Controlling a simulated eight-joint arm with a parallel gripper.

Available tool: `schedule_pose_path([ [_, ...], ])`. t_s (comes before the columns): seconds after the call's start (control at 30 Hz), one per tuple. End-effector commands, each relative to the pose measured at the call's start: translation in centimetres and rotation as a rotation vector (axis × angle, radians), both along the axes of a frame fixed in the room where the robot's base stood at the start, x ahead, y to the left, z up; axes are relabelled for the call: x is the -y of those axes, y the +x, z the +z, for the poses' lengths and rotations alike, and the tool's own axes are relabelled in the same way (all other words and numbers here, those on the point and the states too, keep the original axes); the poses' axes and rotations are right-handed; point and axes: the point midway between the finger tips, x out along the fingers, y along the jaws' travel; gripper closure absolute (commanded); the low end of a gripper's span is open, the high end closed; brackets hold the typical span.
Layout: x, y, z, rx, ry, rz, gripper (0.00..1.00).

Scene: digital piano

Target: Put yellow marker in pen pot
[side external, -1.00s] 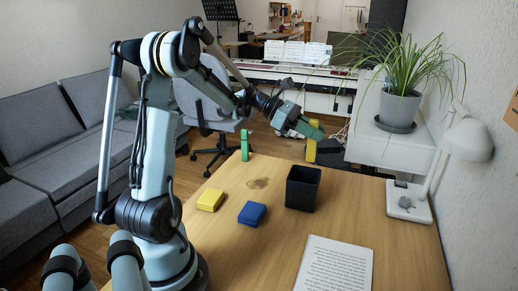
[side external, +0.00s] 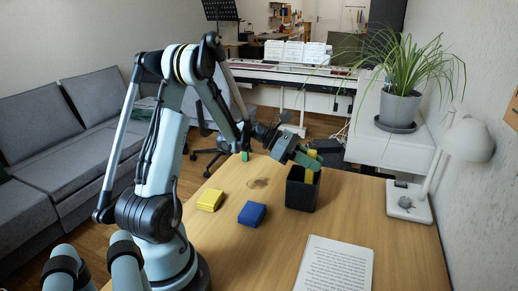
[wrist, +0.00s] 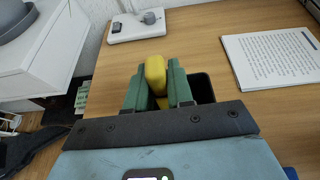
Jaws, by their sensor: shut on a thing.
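The yellow marker (side external: 309,176) is held upright in my gripper (side external: 313,164). Its lower part is inside or just behind the rim of the black pen pot (side external: 301,195); the side view does not fully settle how deep it sits. In the wrist view the yellow marker (wrist: 155,73) is between the two green fingers of my gripper (wrist: 157,85), which are shut on it. The dark pen pot (wrist: 202,88) shows behind and to the right of the fingers, mostly hidden by them.
A yellow block (side external: 210,200) and a blue block (side external: 252,213) lie left of the pot. A green marker (side external: 245,156) stands behind, partly hidden by my arm. A printed sheet (side external: 335,264) lies in front. A white lamp (side external: 408,203) stands at the right edge.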

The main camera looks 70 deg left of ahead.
Motion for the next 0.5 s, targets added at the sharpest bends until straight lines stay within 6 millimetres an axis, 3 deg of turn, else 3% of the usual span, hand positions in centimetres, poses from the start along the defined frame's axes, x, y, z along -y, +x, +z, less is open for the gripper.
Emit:
schedule_pose_path([
  [0.5, 0.0, 0.0, -0.77, 0.0, 0.0, 0.0, 1.0],
])
